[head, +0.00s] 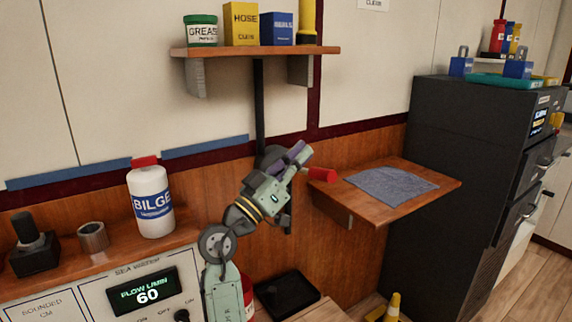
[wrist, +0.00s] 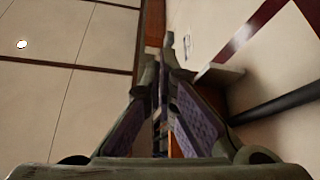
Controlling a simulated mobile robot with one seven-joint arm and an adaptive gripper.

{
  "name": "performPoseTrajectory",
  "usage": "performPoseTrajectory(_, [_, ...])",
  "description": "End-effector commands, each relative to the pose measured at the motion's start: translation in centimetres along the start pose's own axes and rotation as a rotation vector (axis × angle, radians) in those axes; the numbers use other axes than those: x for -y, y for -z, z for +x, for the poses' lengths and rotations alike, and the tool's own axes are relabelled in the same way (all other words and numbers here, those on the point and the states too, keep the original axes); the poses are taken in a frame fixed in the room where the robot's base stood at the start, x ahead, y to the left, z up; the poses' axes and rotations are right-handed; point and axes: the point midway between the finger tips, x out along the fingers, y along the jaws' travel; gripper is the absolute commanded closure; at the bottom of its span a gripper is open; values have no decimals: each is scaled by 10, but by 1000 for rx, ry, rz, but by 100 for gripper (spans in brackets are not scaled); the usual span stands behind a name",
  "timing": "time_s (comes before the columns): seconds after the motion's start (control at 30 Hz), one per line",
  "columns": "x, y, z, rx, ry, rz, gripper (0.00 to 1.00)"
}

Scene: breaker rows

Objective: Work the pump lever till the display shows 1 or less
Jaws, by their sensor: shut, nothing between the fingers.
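The display (head: 147,291) on the pale panel at lower left reads FLOW L/MIN 60. A red grip (head: 323,174), apparently the end of the pump lever, sticks out to the right at the wall, just left of the small wooden shelf. The rest of the lever is hidden behind my gripper. A dark pump body (head: 271,157) on the wall is also mostly hidden. My gripper (head: 301,152) is shut and empty, its tips just above and left of the red grip in the picture; I cannot tell whether they touch. Its fingers (wrist: 159,85) meet in the wrist view.
A black pipe (head: 259,100) runs down the wall from the upper shelf (head: 255,51). A grey cloth (head: 391,186) lies on the small wooden shelf (head: 437,181). A BILGE bottle (head: 151,205) stands at left. A dark cabinet (head: 450,150) stands at right. A black tray (head: 287,294) lies below.

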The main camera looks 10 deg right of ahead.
Motion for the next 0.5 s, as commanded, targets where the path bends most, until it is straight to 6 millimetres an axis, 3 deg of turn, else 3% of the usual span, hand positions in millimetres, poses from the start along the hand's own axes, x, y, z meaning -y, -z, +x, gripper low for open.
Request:
performPoseTrajectory(0.1, [-2,3,27,1,-2,-1,100])
performPoseTrajectory(0.3, [0,-28,14,0,2,-3,100])
performPoseTrajectory(0.5, [0,-37,10,-1,0,0,100])
